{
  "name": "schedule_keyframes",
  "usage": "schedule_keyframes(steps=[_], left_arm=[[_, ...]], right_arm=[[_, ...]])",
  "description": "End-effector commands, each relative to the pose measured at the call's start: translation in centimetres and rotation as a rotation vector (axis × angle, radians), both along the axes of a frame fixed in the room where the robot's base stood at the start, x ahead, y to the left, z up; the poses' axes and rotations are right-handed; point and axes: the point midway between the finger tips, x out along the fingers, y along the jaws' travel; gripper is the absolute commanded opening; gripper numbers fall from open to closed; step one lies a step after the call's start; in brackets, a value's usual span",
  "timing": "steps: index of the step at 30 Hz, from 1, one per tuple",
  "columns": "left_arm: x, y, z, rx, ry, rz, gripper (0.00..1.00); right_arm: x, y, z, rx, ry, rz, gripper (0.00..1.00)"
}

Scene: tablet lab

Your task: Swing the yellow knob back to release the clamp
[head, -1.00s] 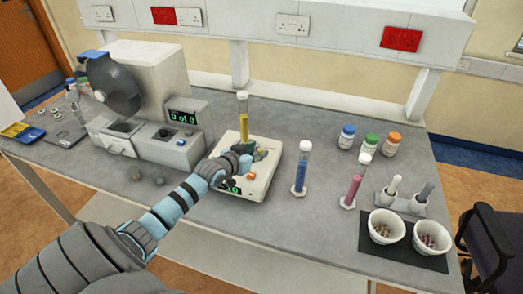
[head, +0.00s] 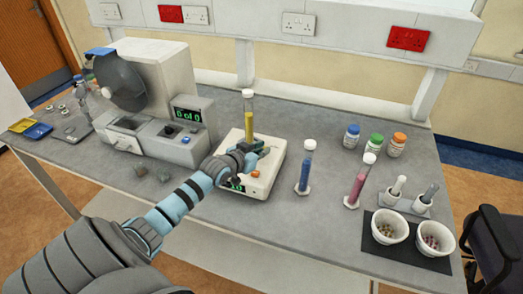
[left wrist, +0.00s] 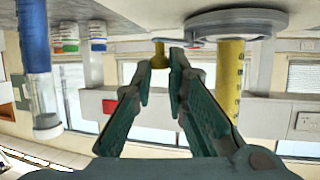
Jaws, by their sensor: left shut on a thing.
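The yellow knob (left wrist: 160,61) shows between the fingertips in the left wrist view, which looks upside down. My left gripper (left wrist: 160,70) is shut on it; the fingers hide part of the knob. In the head view my left gripper (head: 257,151) is over the top of a white box-shaped device (head: 262,187) and hides the knob there. A tall cylinder of yellow liquid (head: 249,122) stands upright at the back of the device. It also shows close beside the fingers in the left wrist view (left wrist: 228,85). My right gripper is not in view.
A blue-liquid cylinder (head: 304,172) and a pink-liquid cylinder (head: 359,184) stand right of the device. A large machine (head: 155,100) stands to its left. Two white mortars lie on a dark mat (head: 400,254). Capped bottles (head: 351,138) stand behind.

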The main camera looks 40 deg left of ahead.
Motion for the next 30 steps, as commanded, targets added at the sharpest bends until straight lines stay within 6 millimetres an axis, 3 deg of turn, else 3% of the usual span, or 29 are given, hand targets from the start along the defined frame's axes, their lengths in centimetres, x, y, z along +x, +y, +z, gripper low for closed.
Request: schedule_keyframes(steps=[21,22,25,30], left_arm=[[-0.01,0.09,-0.12,0.002,0.004,0.001,0.00],[-0.01,0.09,-0.12,0.002,0.004,0.001,0.18],[0.01,0.05,-0.10,0.002,0.003,0.000,0.34],[0.05,-0.03,-0.06,0.001,0.002,0.000,0.35]], right_arm=[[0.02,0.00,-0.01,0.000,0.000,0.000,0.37],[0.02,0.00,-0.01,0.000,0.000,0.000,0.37],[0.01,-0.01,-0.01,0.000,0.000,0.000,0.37],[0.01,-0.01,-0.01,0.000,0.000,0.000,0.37]])
